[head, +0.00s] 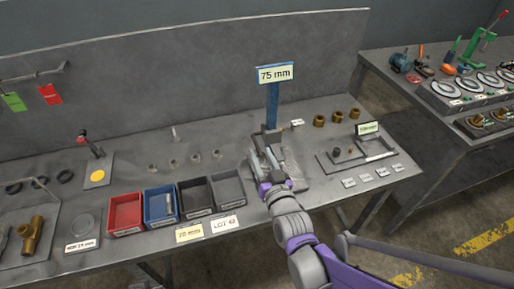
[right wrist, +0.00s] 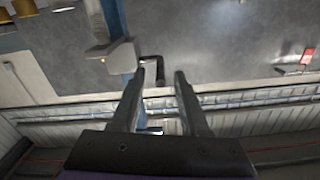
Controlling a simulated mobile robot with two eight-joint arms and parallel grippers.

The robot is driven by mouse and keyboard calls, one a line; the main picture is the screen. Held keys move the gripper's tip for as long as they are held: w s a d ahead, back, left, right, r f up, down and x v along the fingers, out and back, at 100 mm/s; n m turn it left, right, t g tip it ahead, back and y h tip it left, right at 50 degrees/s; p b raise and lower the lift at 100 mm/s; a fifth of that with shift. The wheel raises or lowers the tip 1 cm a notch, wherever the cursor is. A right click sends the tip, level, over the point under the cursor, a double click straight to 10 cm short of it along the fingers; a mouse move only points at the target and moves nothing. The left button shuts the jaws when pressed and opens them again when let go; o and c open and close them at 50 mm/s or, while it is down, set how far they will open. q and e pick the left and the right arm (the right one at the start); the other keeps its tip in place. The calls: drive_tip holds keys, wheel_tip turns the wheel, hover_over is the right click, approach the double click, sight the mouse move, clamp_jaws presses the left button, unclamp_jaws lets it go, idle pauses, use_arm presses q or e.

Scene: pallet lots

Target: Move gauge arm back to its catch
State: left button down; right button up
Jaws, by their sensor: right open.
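A blue post (head: 271,106) with a "75 mm" sign (head: 275,74) stands on the bench behind my right gripper (head: 262,160). A grey fixture (head: 292,168) sits at its foot, partly hidden by the gripper. In the right wrist view the blue post (right wrist: 113,30) carries a pale block (right wrist: 112,52). A black bent bar (right wrist: 151,66), perhaps the gauge arm, shows by the block. My right gripper (right wrist: 160,76) is open, with the bar's end showing between its fingertips, nearer one finger. I cannot tell whether they touch. The catch is not clear to see. My left gripper is not in view.
Red (head: 125,213), blue (head: 161,205) and dark bins (head: 197,195) stand left of the gripper. A low grey tray (head: 330,163) and several small labels lie to the right. A back panel (head: 180,75) closes the bench's rear. A second bench (head: 430,110) stands far right.

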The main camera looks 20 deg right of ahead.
sight(253, 138)
drive_tip(key=shift+w, duration=1.95)
drive_tip(key=shift+a, duration=0.1)
clamp_jaws()
